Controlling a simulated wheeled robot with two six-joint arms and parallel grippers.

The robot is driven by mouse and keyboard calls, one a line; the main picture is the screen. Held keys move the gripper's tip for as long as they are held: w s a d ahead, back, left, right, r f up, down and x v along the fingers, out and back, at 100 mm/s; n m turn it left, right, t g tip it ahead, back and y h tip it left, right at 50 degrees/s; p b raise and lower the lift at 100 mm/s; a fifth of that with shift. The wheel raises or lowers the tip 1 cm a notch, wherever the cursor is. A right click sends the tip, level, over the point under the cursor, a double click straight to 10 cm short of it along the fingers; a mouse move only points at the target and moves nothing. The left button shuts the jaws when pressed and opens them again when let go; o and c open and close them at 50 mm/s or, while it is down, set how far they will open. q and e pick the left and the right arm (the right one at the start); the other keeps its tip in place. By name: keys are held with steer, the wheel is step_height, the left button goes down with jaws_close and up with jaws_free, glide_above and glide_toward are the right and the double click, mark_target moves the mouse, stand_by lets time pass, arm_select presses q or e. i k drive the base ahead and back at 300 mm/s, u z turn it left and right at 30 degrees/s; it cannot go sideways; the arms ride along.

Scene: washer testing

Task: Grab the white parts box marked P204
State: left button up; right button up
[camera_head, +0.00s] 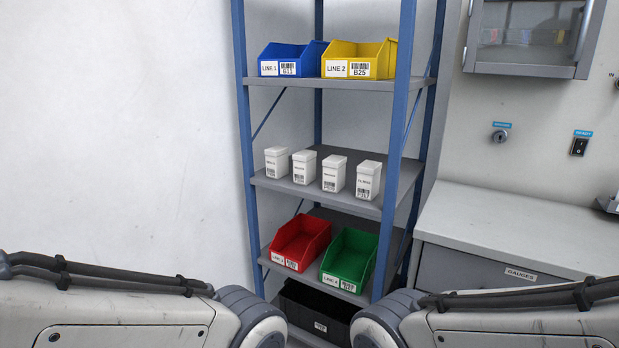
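Several small white parts boxes with printed labels and barcodes stand upright in a row on the middle shelf: the leftmost box (276,162), the second box (304,166), the third box (334,173) and the rightmost box (368,180). Their label print is too small to tell for sure which one is marked P204. My two arms come in at the lower left and lower right. Neither gripper is in view.
The boxes stand on a blue-posted shelf (318,198). Blue (290,56) and yellow (362,54) bins sit above, red (300,243) and green (350,258) bins below. A black bin (318,308) is lowest. A grey bench (510,222) and glass-fronted cabinet (530,30) are at right.

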mark_target(304, 161)
steer(key=k, duration=0.85)
steer(key=u, duration=0.9)
steer(key=i, duration=1.35)
steer(key=z, duration=0.5)
steer(key=i, duration=0.6)
steer(key=z, duration=0.7)
